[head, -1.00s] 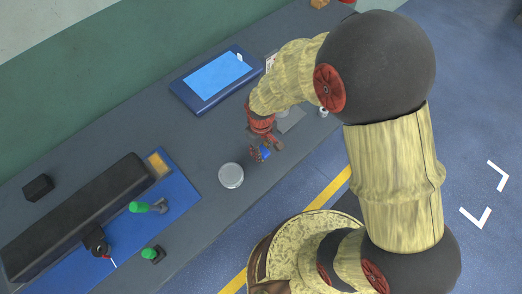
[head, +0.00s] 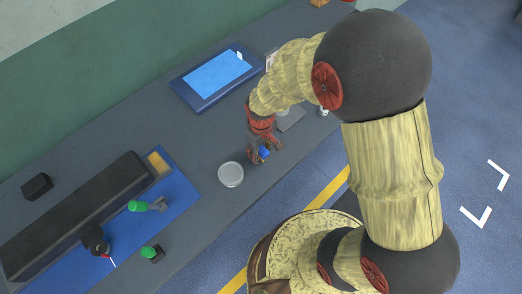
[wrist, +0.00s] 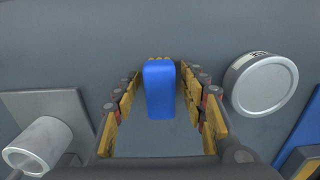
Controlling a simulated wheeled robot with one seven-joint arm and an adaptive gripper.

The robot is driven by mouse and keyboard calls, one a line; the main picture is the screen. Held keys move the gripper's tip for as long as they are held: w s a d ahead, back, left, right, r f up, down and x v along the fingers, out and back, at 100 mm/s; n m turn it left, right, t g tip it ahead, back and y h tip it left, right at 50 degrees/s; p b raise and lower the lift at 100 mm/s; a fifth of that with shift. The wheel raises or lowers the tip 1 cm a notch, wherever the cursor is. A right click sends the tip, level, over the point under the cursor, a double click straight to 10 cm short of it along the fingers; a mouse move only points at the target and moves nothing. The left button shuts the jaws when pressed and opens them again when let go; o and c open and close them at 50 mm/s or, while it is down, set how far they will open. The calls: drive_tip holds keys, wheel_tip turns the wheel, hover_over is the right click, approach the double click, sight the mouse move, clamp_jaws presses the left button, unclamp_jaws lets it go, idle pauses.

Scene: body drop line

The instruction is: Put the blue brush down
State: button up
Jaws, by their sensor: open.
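The blue brush (head: 263,154) is on the grey bench near its front edge, below my gripper (head: 264,153). In the wrist view the blue brush (wrist: 159,90) stands between the two fingers of my gripper (wrist: 160,112), with a gap on each side. The fingers are open and do not touch it there. A little yellow shows at the brush's far end. Its lower part is hidden in the head view by the fingers.
A round silver tin (head: 231,174) sits just left of the brush. A grey plate with a metal cup (wrist: 39,146) is on the other side. A blue tray (head: 215,78) lies behind. A blue mat (head: 183,193) with green-topped tools is at left.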

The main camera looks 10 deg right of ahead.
sight(262, 149)
wheel_tip(262, 149, up, 8)
drive_tip(key=shift+d+r+p, duration=0.1)
drive_tip(key=shift+r+p, duration=0.1)
drive_tip(key=shift+p, duration=0.6)
drive_tip(key=shift+d+r, duration=0.1)
drive_tip(key=shift+r, duration=0.35)
drive_tip(key=s+d+r+m+t, duration=0.1)
drive_tip(key=d+r+m, duration=0.15)
drive_tip(key=r, duration=0.45)
drive_tip(key=s+d+r+m+t, duration=0.15)
drive_tip(key=d+r, duration=0.25)
drive_tip(key=r, duration=0.4)
drive_tip(key=s+d+r+m+t, duration=0.2)
drive_tip(key=s+d+r, duration=0.3)
drive_tip(key=s+r, duration=0.4)
drive_tip(key=shift+s+r+m+t, duration=0.4)
drive_tip(key=shift+t, duration=0.15)
drive_tip(key=shift+f, duration=0.1)
